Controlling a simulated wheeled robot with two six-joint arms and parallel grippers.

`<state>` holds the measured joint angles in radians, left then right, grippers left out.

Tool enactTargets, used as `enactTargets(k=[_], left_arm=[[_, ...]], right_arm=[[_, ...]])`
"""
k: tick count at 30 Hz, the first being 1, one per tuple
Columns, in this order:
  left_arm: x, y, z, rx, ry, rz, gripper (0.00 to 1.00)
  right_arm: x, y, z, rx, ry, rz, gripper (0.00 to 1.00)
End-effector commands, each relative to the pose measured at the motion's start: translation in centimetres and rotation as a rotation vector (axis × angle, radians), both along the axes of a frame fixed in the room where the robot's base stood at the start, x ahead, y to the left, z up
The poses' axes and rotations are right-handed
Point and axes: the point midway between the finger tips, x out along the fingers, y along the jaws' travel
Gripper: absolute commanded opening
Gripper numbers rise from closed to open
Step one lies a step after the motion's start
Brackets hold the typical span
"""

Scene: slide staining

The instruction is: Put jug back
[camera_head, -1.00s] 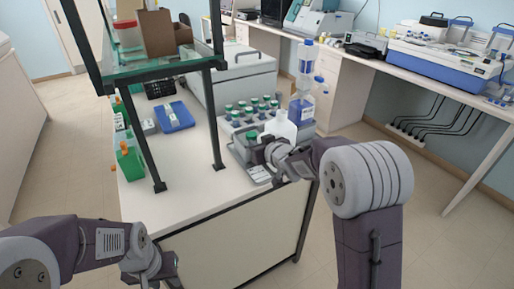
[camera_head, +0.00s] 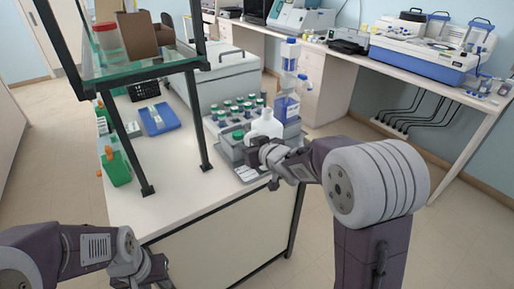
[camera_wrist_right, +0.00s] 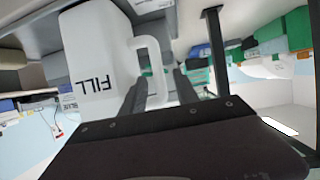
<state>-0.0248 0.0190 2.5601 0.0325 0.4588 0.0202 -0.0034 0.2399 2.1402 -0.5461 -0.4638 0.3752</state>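The white jug (camera_head: 265,125), marked FILL, stands upright at the near right corner of the bench, by the grey equipment there. In the right wrist view the jug (camera_wrist_right: 95,60) appears upside down, its handle toward my right gripper. My right gripper (camera_head: 260,152) is close in front of the jug. In the wrist view its two fingers (camera_wrist_right: 158,82) are apart on either side of the handle, with visible gaps. My left gripper (camera_head: 145,272) is low at the lower left, away from the jug; its fingers are not clear.
A grey rack of green-capped bottles (camera_head: 235,108) stands behind the jug, and a blue-and-clear bottle stack (camera_head: 287,95) beside it. The glass shelf (camera_head: 140,62) and its dark posts rise to the left. The front bench top (camera_head: 170,205) is bare.

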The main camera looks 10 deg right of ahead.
Motion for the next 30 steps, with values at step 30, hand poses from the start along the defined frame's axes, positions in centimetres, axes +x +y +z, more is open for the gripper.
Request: enactTargets(k=[30], left_arm=[[0.0,0.0,1.5,0.000,0.000,0.000,0.36]], right_arm=[[-17.0,-6.6,-10.4,-0.111,0.600,-0.252,0.37]])
